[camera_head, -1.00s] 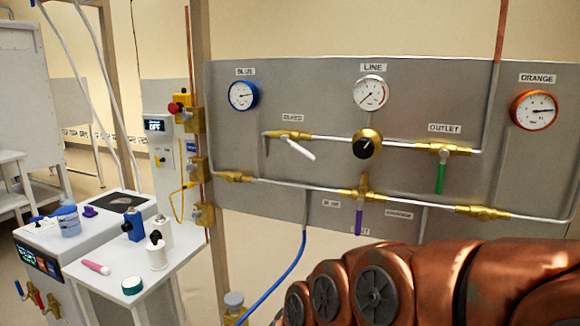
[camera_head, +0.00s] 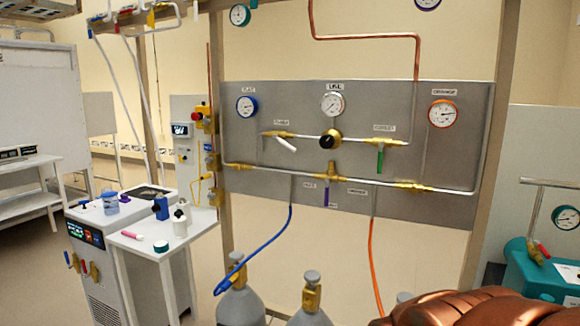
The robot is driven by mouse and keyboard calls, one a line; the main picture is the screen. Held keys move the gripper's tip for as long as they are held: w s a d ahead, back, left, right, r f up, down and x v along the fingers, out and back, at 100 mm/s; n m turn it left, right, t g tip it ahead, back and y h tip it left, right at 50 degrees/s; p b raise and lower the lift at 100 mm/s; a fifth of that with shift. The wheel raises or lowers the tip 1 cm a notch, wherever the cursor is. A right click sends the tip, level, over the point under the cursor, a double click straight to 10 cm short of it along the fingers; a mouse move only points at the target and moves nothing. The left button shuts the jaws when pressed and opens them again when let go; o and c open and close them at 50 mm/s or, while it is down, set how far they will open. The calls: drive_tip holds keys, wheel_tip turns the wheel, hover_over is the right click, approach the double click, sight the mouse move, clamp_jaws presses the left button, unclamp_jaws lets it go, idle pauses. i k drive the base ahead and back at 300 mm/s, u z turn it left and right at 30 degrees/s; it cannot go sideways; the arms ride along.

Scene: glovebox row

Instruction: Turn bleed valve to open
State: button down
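A grey gas panel (camera_head: 440,190) holds several valves. A valve with a white lever (camera_head: 286,144) sits at upper left under a small label (camera_head: 281,122) that is too blurred to read surely; it may be the bleed valve. Its lever slants down to the right, off the pipe line. A green-handled valve (camera_head: 380,161) at right hangs straight down under a label that seems to read OUTLET. A purple-handled valve (camera_head: 327,194) hangs down at lower middle. A black knob regulator (camera_head: 330,140) sits between them. My gripper is out of view; only my copper-coloured arm shows at bottom right.
Gas cylinders (camera_head: 312,302) stand below the panel, with a blue hose (camera_head: 268,254) and an orange hose (camera_head: 375,270). A white side table (camera_head: 150,240) with small bottles is at left. A teal box (camera_head: 540,272) is at right.

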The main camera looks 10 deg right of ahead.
sight(274, 137)
drive_tip(key=u, duration=1.1)
drive_tip(key=i, duration=1.25)
